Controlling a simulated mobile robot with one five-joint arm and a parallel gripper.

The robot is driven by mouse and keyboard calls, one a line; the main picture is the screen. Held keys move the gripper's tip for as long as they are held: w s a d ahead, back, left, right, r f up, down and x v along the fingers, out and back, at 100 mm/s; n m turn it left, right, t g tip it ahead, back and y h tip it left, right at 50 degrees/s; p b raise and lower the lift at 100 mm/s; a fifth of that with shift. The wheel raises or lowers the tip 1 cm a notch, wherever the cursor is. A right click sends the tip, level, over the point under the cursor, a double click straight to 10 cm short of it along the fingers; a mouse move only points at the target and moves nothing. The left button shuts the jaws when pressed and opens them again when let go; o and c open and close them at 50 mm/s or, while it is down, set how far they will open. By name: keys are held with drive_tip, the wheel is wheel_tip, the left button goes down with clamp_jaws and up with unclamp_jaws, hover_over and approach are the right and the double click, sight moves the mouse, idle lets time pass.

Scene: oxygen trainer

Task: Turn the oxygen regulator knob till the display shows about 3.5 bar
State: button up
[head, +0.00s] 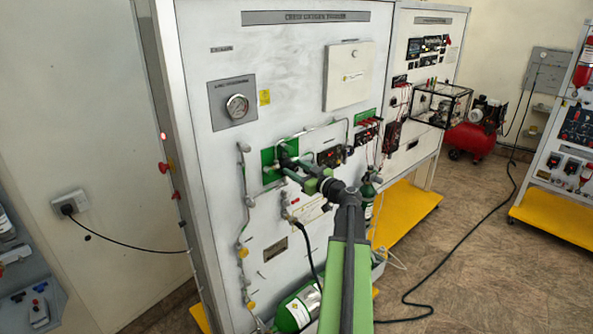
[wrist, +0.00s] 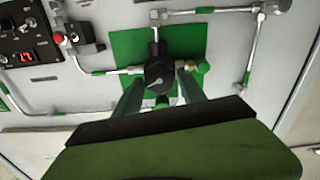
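The black regulator knob (wrist: 158,77) with a pale pointer mark sits in front of a green plate (wrist: 126,46) on the panel. The plate also shows in the head view (head: 268,156). My gripper (wrist: 159,82) is at the knob, with one green finger on each side. The fingers look spread, with a narrow gap to the knob; contact cannot be told. In the head view my gripper (head: 284,161) reaches the plate and hides the knob. The display (wrist: 26,57) shows red digits at the left of the wrist view, too small to read surely.
Metal pipes (wrist: 245,55) run around the plate. A round gauge (head: 237,106) is at the panel's upper left. A red compressor (head: 470,138) is at the back right. Floor to the right is mostly clear, with a black cable.

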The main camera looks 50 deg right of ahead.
drive_tip(key=c, duration=0.9)
drive_tip(key=shift+m, duration=0.3)
clamp_jaws()
drive_tip(key=o, duration=1.3)
unclamp_jaws()
drive_tip(key=s+a, duration=0.1)
drive_tip(key=s, duration=1.6)
drive_tip(key=shift+s, duration=0.25)
drive_tip(key=shift+a, duration=0.1)
